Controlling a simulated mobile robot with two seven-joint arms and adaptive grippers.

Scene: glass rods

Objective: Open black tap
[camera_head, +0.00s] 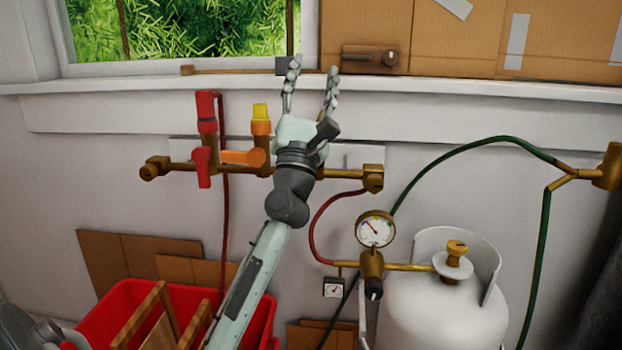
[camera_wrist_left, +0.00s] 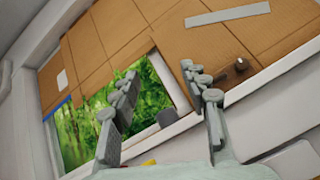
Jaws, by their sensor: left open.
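My left gripper (camera_head: 313,70) points up in front of the window sill, its fingers spread and nothing between them. Its fingers also show in the left wrist view (camera_wrist_left: 160,76), facing the window and the cardboard. A brass pipe (camera_head: 347,174) with red taps (camera_head: 202,165), a yellow tap (camera_head: 261,112) and an orange tap (camera_head: 243,157) runs along the wall behind my arm. I cannot make out a black tap for certain on this pipe; my gripper and wrist hide part of it. A black knob (camera_head: 373,290) sits below the round gauge (camera_head: 375,229). My right gripper is not seen.
A white gas cylinder (camera_head: 440,310) with a brass valve stands at the lower right, with green hose (camera_head: 470,146) above it. A red crate (camera_head: 100,318) is at the lower left. The white sill (camera_head: 480,87) crosses above the pipe.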

